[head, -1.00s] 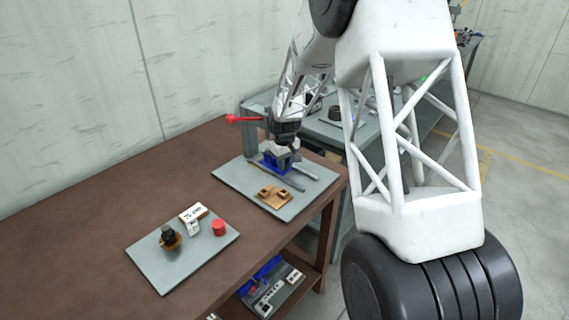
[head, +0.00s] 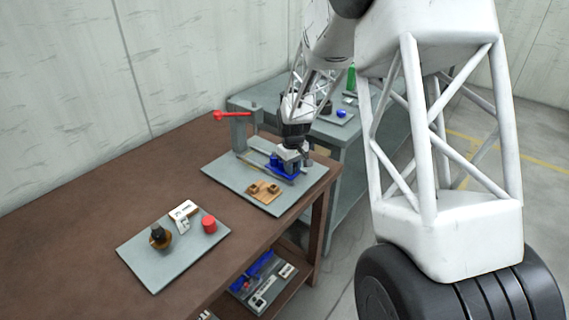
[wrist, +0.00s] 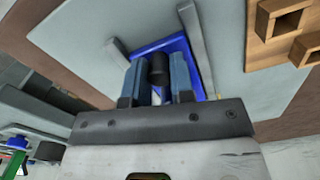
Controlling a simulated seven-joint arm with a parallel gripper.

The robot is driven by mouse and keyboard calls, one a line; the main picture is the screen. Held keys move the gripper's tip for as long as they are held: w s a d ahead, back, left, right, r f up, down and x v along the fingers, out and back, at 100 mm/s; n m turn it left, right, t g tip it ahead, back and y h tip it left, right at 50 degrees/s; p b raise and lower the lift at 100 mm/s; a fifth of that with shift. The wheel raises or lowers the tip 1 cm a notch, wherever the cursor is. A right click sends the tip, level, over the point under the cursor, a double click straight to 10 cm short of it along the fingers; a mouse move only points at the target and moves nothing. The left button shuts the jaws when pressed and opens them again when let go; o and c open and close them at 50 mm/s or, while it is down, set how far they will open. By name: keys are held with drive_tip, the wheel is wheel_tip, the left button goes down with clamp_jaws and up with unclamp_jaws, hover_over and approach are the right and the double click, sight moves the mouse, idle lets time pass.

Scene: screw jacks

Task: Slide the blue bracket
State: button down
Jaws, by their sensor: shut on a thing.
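The blue bracket (head: 286,171) sits between two grey rails on a light grey plate (head: 228,180), near the plate's right edge. In the wrist view the blue bracket (wrist: 203,66) is a flat blue piece with a rail (wrist: 192,28) on one side and another rail (wrist: 116,54) on the other. My gripper (head: 290,147) is directly above it. In the wrist view my gripper (wrist: 159,82) has its two fingers closed about a dark round post at the bracket. The exact contact is partly hidden by the fingers.
A grey upright with a red lever (head: 231,115) stands behind the rails. A wooden block piece (head: 263,191) lies in front on the plate. A second plate (head: 150,275) holds a red cylinder (head: 209,224), a dark-topped knob (head: 160,236) and a white card (head: 184,209). A grey table stands behind.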

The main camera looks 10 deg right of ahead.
drive_tip(key=shift+s+d, duration=0.7)
drive_tip(key=shift+d, duration=0.1)
drive_tip(key=c, duration=1)
unclamp_jaws()
drive_tip(key=shift+r, duration=0.15)
wheel_tip(320, 180, up, 8)
drive_tip(key=shift+f, duration=0.2)
drive_tip(key=shift+s, duration=0.1)
